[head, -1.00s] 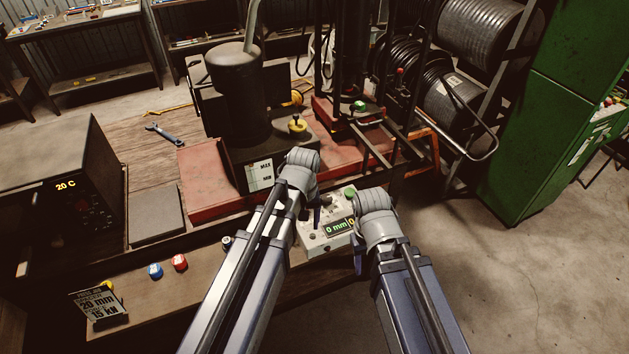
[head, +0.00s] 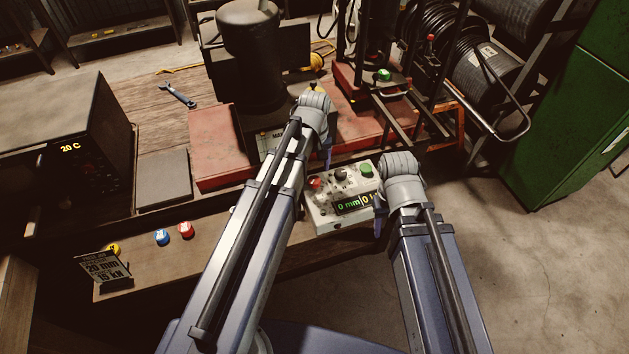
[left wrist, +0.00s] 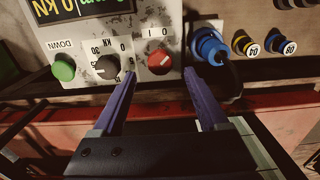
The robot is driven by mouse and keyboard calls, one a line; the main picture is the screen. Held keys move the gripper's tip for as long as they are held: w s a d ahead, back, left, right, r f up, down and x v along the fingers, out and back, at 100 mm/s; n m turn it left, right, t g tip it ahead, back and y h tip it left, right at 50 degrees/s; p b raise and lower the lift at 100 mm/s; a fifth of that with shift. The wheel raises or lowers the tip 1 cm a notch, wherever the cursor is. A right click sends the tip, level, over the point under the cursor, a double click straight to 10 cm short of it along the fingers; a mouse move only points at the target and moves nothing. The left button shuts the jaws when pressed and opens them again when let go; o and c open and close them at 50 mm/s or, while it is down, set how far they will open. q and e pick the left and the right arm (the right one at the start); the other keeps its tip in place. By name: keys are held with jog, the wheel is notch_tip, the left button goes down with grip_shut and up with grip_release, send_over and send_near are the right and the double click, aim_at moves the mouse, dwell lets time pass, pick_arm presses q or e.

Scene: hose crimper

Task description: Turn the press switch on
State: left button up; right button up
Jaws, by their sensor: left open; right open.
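The press control box (head: 325,212) is a worn pale box at the bench's front edge. It carries a red rotary switch (head: 316,183), a black knob (head: 340,173), a green button (head: 366,171) and a display reading 0 mm. In the left wrist view the panel appears upside down, with the red switch (left wrist: 160,62) marked 0 and 1. My left gripper (head: 327,156) is open; in the left wrist view its fingers (left wrist: 160,76) lie either side of the switch, apparently not touching it. My right gripper (head: 378,226) is at the box's right side, its fingers mostly hidden.
A dark oven-like box (head: 75,150) stands left. Open floor is at right.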

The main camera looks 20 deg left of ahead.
aim_at(314, 179)
pick_arm(q)
notch_tip(314, 179, down, 5)
jog(key=b, duration=0.4)
jog(key=shift+r, duration=0.1)
grip_shut()
dwell(0.4)
